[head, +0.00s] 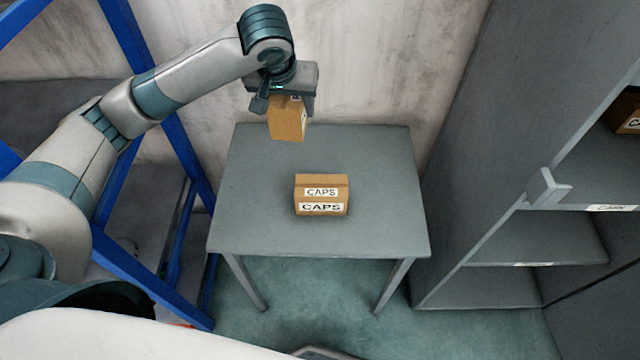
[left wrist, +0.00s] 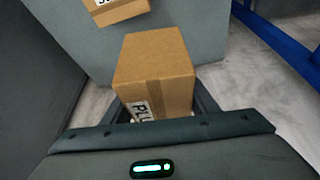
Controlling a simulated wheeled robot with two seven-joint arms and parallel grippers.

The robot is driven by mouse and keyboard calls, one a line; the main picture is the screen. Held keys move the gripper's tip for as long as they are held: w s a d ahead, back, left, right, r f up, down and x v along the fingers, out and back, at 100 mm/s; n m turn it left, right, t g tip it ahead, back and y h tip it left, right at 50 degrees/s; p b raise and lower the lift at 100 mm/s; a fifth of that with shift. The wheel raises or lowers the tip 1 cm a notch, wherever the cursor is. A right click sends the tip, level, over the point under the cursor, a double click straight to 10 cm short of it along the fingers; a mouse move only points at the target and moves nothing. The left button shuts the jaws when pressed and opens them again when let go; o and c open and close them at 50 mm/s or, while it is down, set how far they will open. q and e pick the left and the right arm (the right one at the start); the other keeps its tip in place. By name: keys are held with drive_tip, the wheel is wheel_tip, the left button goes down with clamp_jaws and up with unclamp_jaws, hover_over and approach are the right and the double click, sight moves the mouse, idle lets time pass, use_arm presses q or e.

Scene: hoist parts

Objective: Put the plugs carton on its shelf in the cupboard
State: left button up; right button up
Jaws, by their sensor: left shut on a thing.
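My left gripper (head: 287,101) is shut on a brown carton (head: 288,120) and holds it in the air above the back left part of the table. In the left wrist view the same carton (left wrist: 155,72) sits between the fingers, with a partly hidden label that begins "PL". The grey cupboard (head: 478,165) stands to the right of the table, with its shelves (head: 540,240) open toward me. My right gripper is not in view.
A carton labelled CAPS (head: 321,195) stands on the grey table (head: 380,225). Another carton (head: 628,115) sits on an upper cupboard shelf at the right edge. A handle (head: 545,188) juts out at the cupboard's front. A blue frame (head: 150,275) stands left of the table.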

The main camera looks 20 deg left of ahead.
use_arm(q)
drive_tip(key=w+a+f+n+b, duration=0.1)
drive_tip(key=w+a+f, duration=0.1)
drive_tip(key=f, duration=0.3)
drive_tip(key=shift+w+a+y, duration=0.3)
drive_tip(key=shift+w+a, duration=0.05)
drive_tip(key=shift+a, duration=0.55)
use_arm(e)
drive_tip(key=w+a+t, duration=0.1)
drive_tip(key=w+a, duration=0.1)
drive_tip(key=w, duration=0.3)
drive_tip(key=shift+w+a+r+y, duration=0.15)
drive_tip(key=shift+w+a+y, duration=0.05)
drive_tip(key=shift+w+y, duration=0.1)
use_arm(q)
drive_tip(key=shift+f, duration=0.15)
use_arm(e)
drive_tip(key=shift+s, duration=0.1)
use_arm(q)
wheel_tip(320, 180, down, 14)
drive_tip(key=shift+r+p, duration=0.1)
drive_tip(key=shift+p, duration=0.65)
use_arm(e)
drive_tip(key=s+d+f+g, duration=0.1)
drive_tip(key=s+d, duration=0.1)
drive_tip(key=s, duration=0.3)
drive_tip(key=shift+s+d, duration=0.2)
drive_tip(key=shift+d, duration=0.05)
